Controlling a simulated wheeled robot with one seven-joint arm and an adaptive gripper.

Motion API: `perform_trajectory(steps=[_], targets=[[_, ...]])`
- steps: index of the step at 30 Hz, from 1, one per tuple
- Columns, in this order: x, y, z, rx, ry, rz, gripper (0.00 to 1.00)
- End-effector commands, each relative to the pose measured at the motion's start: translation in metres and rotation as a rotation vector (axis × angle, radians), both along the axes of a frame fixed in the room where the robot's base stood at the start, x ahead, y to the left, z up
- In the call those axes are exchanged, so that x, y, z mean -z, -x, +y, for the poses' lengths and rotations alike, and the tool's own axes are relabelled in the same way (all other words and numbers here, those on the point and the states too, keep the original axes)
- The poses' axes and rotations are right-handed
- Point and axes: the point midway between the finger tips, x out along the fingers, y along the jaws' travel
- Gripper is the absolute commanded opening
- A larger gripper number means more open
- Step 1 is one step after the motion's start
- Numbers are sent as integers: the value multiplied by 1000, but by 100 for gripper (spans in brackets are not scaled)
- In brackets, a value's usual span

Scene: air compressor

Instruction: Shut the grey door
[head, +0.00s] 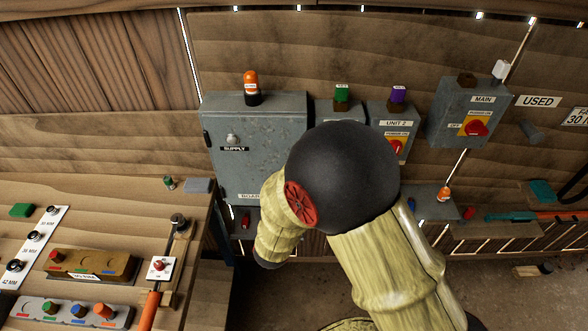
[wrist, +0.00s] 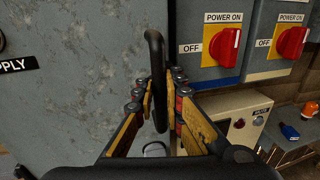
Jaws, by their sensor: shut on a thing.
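The grey door (head: 235,120) is the front of the wall cabinet marked SUPPLY, left of centre in the head view. Its scuffed grey face (wrist: 85,60) fills the left of the wrist view. A black curved handle (wrist: 152,45) stands up near the door's right side. My gripper (wrist: 158,92) has its orange-padded fingers on either side of this handle and is shut on it. In the head view my arm hides the gripper, the handle and the cabinet's lower right. I cannot tell whether the door is fully flush with the cabinet.
Grey boxes with red rotary switches (wrist: 224,45) sit close to the right of the door. An orange beacon (head: 251,85) stands on the cabinet. A box marked MAIN (head: 468,110) hangs further right. A wooden bench (head: 110,210) with control panels stands at the left.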

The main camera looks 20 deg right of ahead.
Motion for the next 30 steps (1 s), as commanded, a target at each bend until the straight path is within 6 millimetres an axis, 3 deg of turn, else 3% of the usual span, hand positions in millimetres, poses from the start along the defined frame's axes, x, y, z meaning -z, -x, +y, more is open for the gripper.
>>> perform_trajectory(steps=[14,15,24,30], targets=[[0,-1,-1,-1,-1,-1,0],[0,-1,-1,-1,-1,-1,10],[0,-1,-1,-1,0,0,28],[0,0,-1,0,0,0,29]])
